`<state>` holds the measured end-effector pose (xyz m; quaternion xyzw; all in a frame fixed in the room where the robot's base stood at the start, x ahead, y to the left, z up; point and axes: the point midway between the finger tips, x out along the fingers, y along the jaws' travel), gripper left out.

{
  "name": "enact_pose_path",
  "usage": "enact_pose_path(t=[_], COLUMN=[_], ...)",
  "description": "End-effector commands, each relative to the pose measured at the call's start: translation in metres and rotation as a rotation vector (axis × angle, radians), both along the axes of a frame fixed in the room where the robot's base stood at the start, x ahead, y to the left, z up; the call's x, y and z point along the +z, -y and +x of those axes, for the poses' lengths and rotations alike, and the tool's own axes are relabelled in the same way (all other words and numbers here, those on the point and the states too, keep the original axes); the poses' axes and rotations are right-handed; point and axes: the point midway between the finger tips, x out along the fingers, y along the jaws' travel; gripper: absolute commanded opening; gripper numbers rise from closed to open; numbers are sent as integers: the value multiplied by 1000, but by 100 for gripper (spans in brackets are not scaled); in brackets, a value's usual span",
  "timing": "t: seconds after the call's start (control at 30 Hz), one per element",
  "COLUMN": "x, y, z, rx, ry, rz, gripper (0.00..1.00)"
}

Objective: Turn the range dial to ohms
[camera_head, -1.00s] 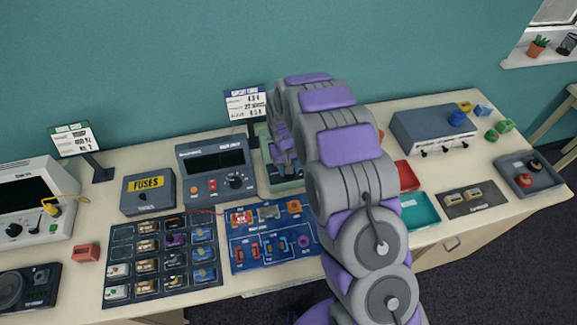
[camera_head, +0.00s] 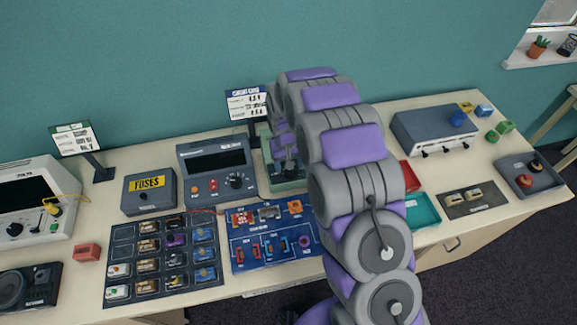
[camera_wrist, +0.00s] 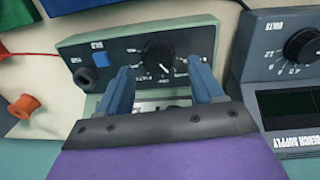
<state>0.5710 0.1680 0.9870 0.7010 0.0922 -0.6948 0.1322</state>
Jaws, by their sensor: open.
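The range dial (camera_wrist: 159,56) is a round black knob on the grey face of a meter with a pale green case (camera_wrist: 210,22), shown in the wrist view. A white mark shows low on the knob; the small labels around it are not readable. My gripper (camera_wrist: 161,68) is open, with one blue finger on each side of the dial. I cannot tell whether the fingers touch it. In the head view the meter's green case (camera_head: 291,187) is mostly hidden behind my arm, and the dial cannot be made out.
The bench supply (camera_head: 216,170) stands close beside the meter; it also shows in the wrist view (camera_wrist: 275,70). A blue circuit board (camera_head: 270,248) lies in front. A sign (camera_head: 247,103) stands behind. A teal tray (camera_head: 424,209) is to the right.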

Motion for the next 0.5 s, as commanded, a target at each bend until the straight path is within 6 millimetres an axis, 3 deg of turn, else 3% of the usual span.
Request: enact_pose_path(t=[0.5], x=[114], y=[-8], z=[0], rx=[1], ry=[2], rz=[0], gripper=[67])
